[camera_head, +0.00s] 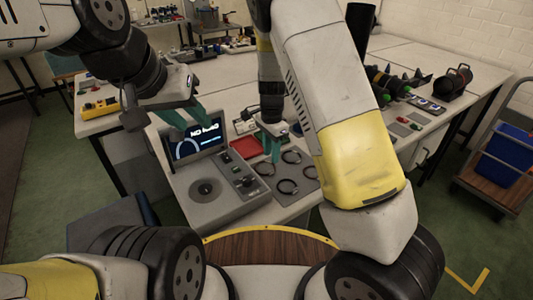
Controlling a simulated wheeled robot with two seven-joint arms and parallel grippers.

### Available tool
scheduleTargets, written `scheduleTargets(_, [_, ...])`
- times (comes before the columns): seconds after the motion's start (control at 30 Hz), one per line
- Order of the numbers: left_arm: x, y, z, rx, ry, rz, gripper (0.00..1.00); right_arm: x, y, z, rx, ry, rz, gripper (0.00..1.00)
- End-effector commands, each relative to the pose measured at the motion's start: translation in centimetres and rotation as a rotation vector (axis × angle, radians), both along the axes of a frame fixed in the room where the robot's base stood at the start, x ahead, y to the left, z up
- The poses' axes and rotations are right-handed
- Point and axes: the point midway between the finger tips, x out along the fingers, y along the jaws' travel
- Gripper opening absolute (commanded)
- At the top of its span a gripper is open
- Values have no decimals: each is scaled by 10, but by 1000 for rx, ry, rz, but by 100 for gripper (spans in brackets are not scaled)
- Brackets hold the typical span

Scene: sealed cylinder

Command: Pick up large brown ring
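Several thin dark rings lie in the recesses of a grey panel at the table's front: an upper-left ring (265,174), an upper-right ring (291,151), a lower-left ring (286,194) and a right ring (311,178). At this size I cannot tell which one is the large brown ring. My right gripper (272,152), with green fingers, points down just above the upper-left part of the panel; the gap between its fingers is unclear. My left gripper (188,116) is open and empty, above and in front of the screen.
A tilted screen (198,142) and a grey control box (207,190) stand left of the rings. A red tray (246,148) lies behind them. A cart with a blue bin (508,154) is at far right.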

Motion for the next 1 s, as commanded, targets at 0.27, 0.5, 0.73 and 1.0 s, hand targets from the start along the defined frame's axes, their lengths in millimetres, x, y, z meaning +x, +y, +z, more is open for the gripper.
scheduleTargets(0.27, [0,0,0,0,0,0,36,-5,-2,-36,-1,4,0,32])
scheduleTargets(0.5, [0,0,0,0,0,0,36,-6,-3,-64,1,2,1,32])
scheduleTargets(0.73, [0,0,0,0,0,0,36,-6,-2,-66,1,0,1,32])
scheduleTargets(1.0, [0,0,0,0,0,0,36,-6,-3,-66,1,0,2,0])
